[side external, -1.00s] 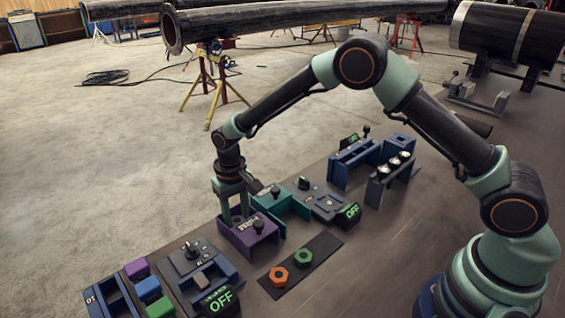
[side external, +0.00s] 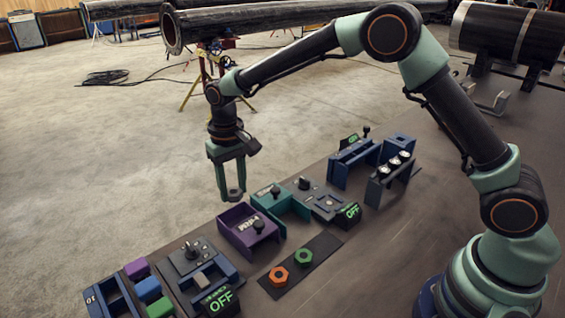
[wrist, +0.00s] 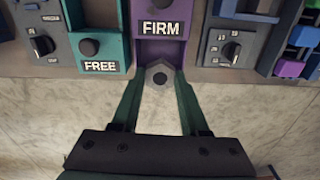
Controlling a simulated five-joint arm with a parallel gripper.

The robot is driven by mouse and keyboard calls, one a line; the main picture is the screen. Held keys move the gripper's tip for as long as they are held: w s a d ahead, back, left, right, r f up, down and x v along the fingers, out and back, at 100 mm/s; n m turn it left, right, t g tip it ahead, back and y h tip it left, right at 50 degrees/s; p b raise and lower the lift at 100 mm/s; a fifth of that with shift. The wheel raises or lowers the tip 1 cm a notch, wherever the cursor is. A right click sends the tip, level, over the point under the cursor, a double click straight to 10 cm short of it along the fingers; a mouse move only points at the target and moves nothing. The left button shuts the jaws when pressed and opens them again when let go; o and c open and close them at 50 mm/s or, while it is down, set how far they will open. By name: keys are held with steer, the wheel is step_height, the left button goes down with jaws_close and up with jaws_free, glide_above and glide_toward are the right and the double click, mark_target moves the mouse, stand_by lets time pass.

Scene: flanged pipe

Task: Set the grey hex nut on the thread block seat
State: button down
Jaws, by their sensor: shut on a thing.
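My gripper (side external: 231,194) is shut on the grey hex nut (wrist: 160,76), which sits between the fingertips in the wrist view, its dark hole facing the camera. In the side view the gripper points down and is raised above the purple block marked FIRM (side external: 238,236), apart from it. This purple block (wrist: 172,50) has a black knob and lies just beyond the nut in the wrist view. A teal block marked FREE (wrist: 110,52) with its own black knob stands beside it. I cannot tell which block is the thread block, and its seat is not clearly visible.
An orange nut (side external: 278,276) and a green nut (side external: 303,257) lie on a dark mat (side external: 322,243). Dial panels (side external: 320,203) and (wrist: 228,47) flank the blocks. Coloured cubes (side external: 148,289) stand at lower left, and blue racks (side external: 355,160) stand farther right.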

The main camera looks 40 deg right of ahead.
mark_target(233, 191)
step_height(233, 191, up, 14)
stand_by(0.6)
steer(key=shift+n, duration=0.3)
steer(key=s+d+f, duration=0.3)
steer(key=d+f, duration=0.2)
steer(key=d, duration=0.2)
steer(key=s+d+f, duration=0.3)
steer(key=d+f, duration=0.3)
steer(key=s+d+f, duration=0.4)
steer(key=d+f, duration=0.2)
steer(key=d, duration=0.1)
steer(key=shift+d, duration=0.3)
steer(key=shift+s+d+f, duration=0.2)
steer(key=shift+s+f, duration=0.1)
steer(key=shift+s, duration=0.15)
steer(key=shift+f, duration=0.15)
